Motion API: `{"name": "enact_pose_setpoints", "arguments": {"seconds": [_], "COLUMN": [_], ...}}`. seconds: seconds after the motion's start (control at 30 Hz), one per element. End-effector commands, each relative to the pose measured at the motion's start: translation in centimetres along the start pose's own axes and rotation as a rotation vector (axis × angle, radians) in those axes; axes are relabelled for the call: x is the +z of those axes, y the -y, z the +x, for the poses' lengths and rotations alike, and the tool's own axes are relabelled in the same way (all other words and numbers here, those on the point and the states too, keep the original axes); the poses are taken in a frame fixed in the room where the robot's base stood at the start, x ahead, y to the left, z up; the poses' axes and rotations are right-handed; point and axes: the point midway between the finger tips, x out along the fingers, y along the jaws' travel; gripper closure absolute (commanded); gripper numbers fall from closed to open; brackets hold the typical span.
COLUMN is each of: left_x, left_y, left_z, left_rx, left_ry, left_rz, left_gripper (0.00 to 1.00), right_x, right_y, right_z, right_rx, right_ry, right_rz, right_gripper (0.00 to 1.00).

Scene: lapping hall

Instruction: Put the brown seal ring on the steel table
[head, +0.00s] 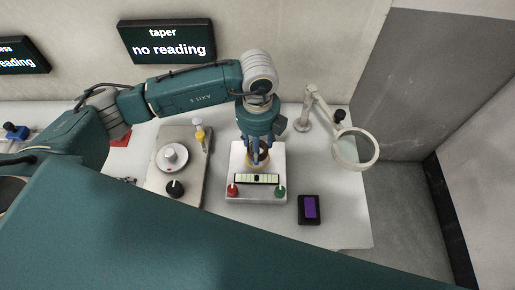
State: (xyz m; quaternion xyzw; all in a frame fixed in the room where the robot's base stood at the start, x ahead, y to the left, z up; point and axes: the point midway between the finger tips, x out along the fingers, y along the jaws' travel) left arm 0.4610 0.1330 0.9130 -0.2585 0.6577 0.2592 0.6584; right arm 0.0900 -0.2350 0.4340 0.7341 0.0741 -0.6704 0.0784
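The table (345,225) is a pale grey top running along the wall. My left gripper (257,160) points down over a white device on it. A small brown ring-like thing (260,155), likely the brown seal ring, shows at its fingertips, at the upper part of the device. The fingers hide much of it, and I cannot tell whether they grip it or only stand around it. My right gripper is not in view.
The white device (235,208) has a level strip (256,179), a red knob (232,190) and a green knob (280,191). A plate with a round dial (172,157) stands left. A purple-screened box (309,209) and a magnifier (355,149) stand right. Bare table lies near the right front.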

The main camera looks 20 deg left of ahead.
Motion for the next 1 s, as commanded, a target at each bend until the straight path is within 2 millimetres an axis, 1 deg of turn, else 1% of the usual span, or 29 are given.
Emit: {"name": "enact_pose_setpoints", "arguments": {"seconds": [0.1, 0.2, 0.47, 0.6, 0.63, 0.7, 1.0], "left_x": [-0.1, -0.1, 0.0, 0.0, 0.0, 0.0, 0.0], "left_y": [-0.1, 0.0, 0.0, 0.0, 0.0, 0.0, 0.0], "left_z": [1.8, 2.7, 3.0, 3.5, 3.3, 3.3, 3.2], "left_rx": [0.004, 0.001, 0.000, 0.000, 0.000, 0.000, 0.001], "left_ry": [-0.003, -0.002, 0.000, -0.001, -0.001, -0.001, -0.001], "left_rz": [-0.001, -0.001, 0.000, 0.000, 0.000, 0.000, 0.000], "left_gripper": [0.80, 0.80, 0.80, 0.80, 0.49, 0.35, 0.34], "right_x": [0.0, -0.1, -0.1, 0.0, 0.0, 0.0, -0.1], "right_y": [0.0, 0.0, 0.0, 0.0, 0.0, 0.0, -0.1], "right_z": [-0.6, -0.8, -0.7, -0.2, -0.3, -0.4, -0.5], "right_rx": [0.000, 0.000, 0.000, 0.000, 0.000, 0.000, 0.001], "right_ry": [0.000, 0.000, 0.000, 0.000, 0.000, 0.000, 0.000], "right_rz": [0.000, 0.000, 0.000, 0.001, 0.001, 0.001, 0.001], "right_gripper": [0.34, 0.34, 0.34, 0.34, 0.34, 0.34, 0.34]}}
